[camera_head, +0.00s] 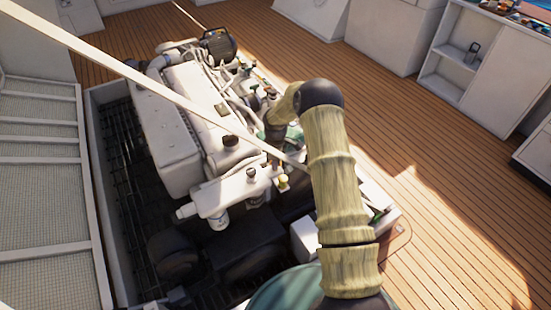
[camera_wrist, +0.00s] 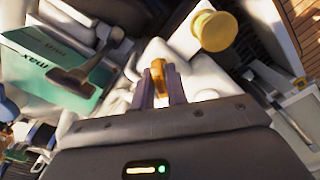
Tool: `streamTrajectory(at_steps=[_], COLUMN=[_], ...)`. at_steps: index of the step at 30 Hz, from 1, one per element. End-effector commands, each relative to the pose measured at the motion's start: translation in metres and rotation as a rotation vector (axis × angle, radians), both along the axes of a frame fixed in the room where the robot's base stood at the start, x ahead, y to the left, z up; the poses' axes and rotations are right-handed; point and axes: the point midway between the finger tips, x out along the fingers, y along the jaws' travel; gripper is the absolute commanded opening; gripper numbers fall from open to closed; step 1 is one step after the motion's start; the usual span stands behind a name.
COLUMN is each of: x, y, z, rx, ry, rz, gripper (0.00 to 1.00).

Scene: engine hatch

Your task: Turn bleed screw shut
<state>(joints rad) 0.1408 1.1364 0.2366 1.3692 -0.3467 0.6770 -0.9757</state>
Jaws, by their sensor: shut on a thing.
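In the wrist view, my gripper (camera_wrist: 161,88) has its two fingers closed on a small brass-orange piece, which looks like the bleed screw (camera_wrist: 158,70). The screw sits between the fingertips, with its top showing; how far it is turned cannot be told. In the head view, my arm reaches over the white engine (camera_head: 190,105), and its end points down at the engine's right side. The screw cannot be made out there.
A yellow round knob (camera_wrist: 214,31) stands close beyond my fingers. A green box (camera_wrist: 55,65) lies at the left of the wrist view. The engine sits in an open hatch with a white rim (camera_head: 105,255). Wooden deck (camera_head: 440,200) is clear at right.

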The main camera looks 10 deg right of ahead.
Motion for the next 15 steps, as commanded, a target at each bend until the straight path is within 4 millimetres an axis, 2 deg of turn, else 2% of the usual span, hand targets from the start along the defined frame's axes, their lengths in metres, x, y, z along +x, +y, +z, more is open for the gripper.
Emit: streamTrajectory(at_steps=[15], x=[0.0011], y=[0.0002], z=[0.0024], rx=[0.0], ry=[-0.003], rz=[-0.489], gripper=[0.0])
